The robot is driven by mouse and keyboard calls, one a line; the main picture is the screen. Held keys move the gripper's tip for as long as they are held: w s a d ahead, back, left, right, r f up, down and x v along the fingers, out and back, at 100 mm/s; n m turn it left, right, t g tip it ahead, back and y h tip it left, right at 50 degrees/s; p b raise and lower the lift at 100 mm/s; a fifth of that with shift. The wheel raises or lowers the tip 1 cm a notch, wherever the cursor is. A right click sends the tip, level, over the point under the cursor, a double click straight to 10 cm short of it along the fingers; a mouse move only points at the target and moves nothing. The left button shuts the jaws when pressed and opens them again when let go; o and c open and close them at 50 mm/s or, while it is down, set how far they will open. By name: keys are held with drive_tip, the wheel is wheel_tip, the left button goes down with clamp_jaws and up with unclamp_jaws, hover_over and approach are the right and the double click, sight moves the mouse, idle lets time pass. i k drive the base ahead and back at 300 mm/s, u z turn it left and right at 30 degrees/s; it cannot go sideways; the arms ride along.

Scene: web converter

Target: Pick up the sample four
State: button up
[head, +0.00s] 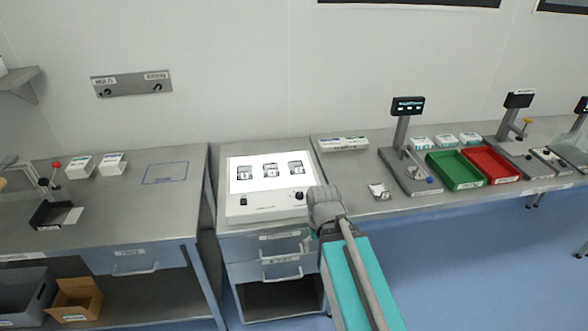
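Three small dark-framed samples lie in a row on the lit white panel of a light box (240,207): a left one (245,173), a middle one (270,170) and a right one (296,167). A small pale packet with dark marks (379,190) lies apart on the bench to the right. No label reading sample four is legible, so I cannot tell which piece it is. My gripper (323,196) is at the right front corner of the light box, left of the packet. Its fingers are seen from behind, and whether they are open is hidden.
Right of the packet stands a grey instrument with a display (408,106), then a green tray (454,170) and a red tray (490,165). A white box (344,143) lies behind. The left bench (120,210) has much free room.

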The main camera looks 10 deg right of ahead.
sight(270, 170)
drive_tip(key=k, duration=1.35)
drive_tip(key=u, duration=0.35)
drive_tip(key=i, duration=1.85)
drive_tip(key=z, duration=0.35)
